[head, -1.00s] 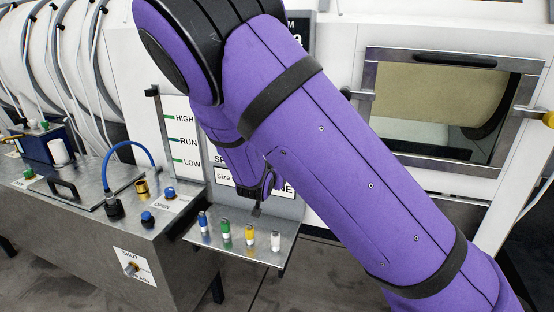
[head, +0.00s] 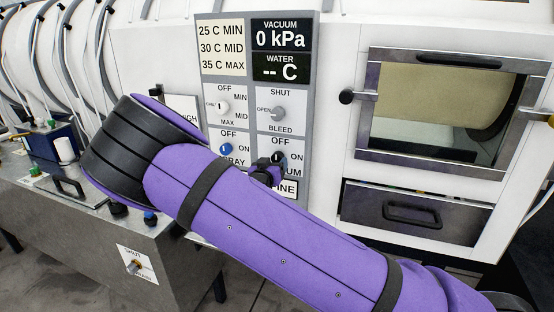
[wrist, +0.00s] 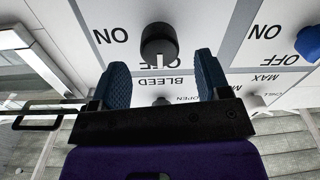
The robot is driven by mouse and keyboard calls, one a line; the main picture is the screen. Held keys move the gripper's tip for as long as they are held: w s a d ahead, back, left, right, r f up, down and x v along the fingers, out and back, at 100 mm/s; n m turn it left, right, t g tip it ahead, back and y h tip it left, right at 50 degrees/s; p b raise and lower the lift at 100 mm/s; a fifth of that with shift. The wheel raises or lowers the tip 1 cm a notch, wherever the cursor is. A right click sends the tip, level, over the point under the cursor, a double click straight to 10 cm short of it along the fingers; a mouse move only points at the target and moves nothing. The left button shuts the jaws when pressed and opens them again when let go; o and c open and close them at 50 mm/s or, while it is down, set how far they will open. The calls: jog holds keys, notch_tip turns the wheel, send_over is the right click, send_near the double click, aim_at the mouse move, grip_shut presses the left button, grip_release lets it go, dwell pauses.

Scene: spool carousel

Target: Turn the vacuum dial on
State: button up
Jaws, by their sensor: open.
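The vacuum dial (wrist: 158,42) is a black round knob in the wrist view, which shows the panel upside down. Its white mark points toward the OFF label, and ON is printed to its left. In the head view the dial (head: 278,158) sits at the panel's lower right, its label partly hidden by my arm. My gripper (wrist: 161,62) is open, with one blue finger on each side of the dial in the wrist view. Whether the fingers touch it or reach past its face I cannot tell. In the head view my gripper (head: 264,172) is mostly hidden behind my purple arm.
The blue spray dial (head: 226,149) is left of the vacuum dial; the white temperature dial (head: 222,107) and grey bleed dial (head: 278,113) are above. The display (head: 281,35) reads 0 kPa. A windowed door (head: 440,110) and drawer (head: 412,213) are to the right.

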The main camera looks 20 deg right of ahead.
aim_at(276, 159)
jog(key=shift+x, duration=2.2)
jog(key=c, duration=0.9)
